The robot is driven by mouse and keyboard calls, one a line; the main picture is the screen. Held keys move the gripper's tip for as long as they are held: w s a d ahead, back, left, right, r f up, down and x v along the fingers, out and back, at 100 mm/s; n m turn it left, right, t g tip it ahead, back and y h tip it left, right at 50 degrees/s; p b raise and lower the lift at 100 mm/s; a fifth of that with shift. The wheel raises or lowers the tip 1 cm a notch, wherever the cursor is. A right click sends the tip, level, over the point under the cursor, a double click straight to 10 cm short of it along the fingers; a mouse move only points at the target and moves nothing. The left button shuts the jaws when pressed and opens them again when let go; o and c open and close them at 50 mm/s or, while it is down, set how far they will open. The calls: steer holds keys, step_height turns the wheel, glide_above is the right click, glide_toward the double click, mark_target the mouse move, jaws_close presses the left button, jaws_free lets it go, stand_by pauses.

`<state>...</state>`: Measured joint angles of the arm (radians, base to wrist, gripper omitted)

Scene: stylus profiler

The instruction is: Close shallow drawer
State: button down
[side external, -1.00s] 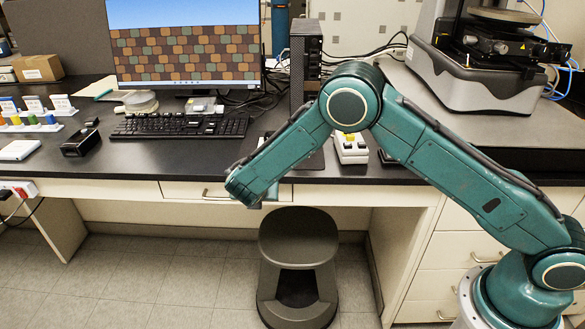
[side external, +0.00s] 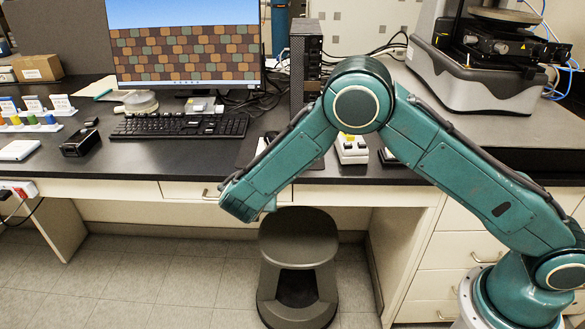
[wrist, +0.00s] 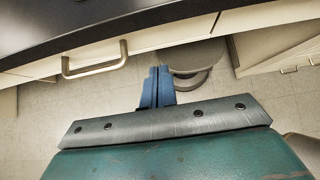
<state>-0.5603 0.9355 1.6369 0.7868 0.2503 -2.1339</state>
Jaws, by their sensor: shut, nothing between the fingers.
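The shallow drawer (side external: 184,188) is a thin cream front under the black desktop, left of my arm in the side view. Its bar handle (side external: 210,194) shows beside my wrist. In the wrist view the drawer front (wrist: 160,40) runs across the top, with the handle (wrist: 95,62) at upper left. It looks nearly flush; I cannot tell how far out it stands. My gripper (wrist: 158,72) has blue fingers, shut and empty, below the drawer front and right of the handle, apart from both in the picture. In the side view my wrist mostly hides the fingers.
A dark stool (side external: 298,240) stands on the floor under the desk, near my gripper. The black desktop (side external: 125,162) overhangs the drawer. A keyboard (side external: 180,126) and monitor (side external: 185,45) are on it. A drawer cabinet (side external: 455,255) stands at the right. Floor at left is clear.

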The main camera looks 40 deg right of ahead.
steer(key=v, duration=0.8)
steer(key=shift+s+r, duration=0.2)
steer(key=shift+r, duration=0.1)
steer(key=s+d+r+m+g+y, duration=0.1)
steer(key=s+d+r+m+y, duration=0.1)
steer(key=s+d+r+m, duration=0.6)
steer(key=s+d+r+m+g+y, duration=0.1)
steer(key=s+d+r+m+y, duration=0.1)
steer(key=s+d+r+m, duration=0.45)
steer(key=s+d+r+m+y, duration=0.1)
steer(key=s+r+m, duration=0.2)
steer(key=s+m, duration=0.3)
steer(key=s+d+r+m+t+y, duration=0.1)
steer(key=s+r+m, duration=0.1)
steer(key=s+m, duration=0.4)
steer(key=s, duration=0.5)
steer(key=shift+s+d+r, duration=0.15)
steer(key=shift+s+r, duration=0.2)
steer(key=shift+r, duration=0.05)
